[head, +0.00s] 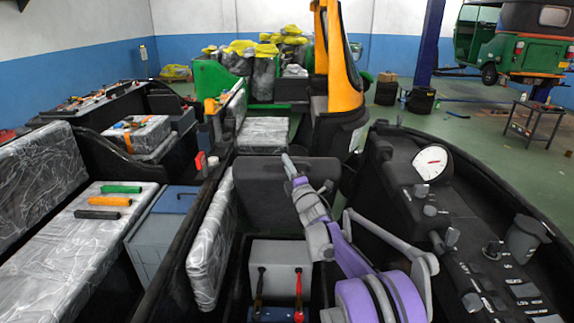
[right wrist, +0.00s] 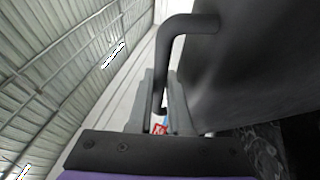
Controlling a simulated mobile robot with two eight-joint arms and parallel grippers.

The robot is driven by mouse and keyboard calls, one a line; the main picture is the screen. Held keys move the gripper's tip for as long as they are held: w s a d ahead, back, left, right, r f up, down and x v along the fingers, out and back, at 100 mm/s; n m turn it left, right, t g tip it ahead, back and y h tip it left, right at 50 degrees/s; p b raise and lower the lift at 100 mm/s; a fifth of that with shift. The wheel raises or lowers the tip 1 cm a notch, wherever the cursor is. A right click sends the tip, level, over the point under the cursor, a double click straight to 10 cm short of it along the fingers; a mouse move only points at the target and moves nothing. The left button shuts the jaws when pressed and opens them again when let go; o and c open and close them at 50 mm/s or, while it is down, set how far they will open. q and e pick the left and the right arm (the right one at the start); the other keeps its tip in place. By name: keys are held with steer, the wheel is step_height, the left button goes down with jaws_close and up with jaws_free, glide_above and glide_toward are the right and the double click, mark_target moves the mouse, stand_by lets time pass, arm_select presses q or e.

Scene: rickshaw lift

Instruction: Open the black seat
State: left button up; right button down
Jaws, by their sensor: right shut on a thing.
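The black seat (head: 262,200) is in the middle of the head view, raised with its broad face toward me. An open space shows below and in front of it. My right gripper (head: 291,168) is at its upper edge, shut on the seat's handle. In the right wrist view, the bent dark handle (right wrist: 188,24) runs down between the two grey fingers of the right gripper (right wrist: 161,108). The dark seat face (right wrist: 255,60) fills the right side there. My left gripper is not in view.
A grey box (head: 277,262) and red- and black-handled tools are in the space before the seat. A wrapped panel (head: 211,245) stands to the left. A black dashboard (head: 455,240) with a white gauge (head: 430,162) is close on the right.

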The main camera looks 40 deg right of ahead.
steer(key=shift+s+f, duration=0.1)
stand_by(0.7)
steer(key=s+a+f+t+b, duration=0.1)
steer(key=s+a+f+b, duration=0.2)
steer(key=s+a, duration=0.1)
steer(key=shift+s+n+t, duration=0.25)
steer(key=shift+n+t, duration=0.05)
steer(key=shift+n, duration=0.1)
steer(key=shift+f, duration=0.1)
steer(key=c, duration=1.1)
jaws_free()
steer(key=b+v, duration=0.1)
steer(key=v, duration=0.9)
steer(key=shift+s, duration=0.4)
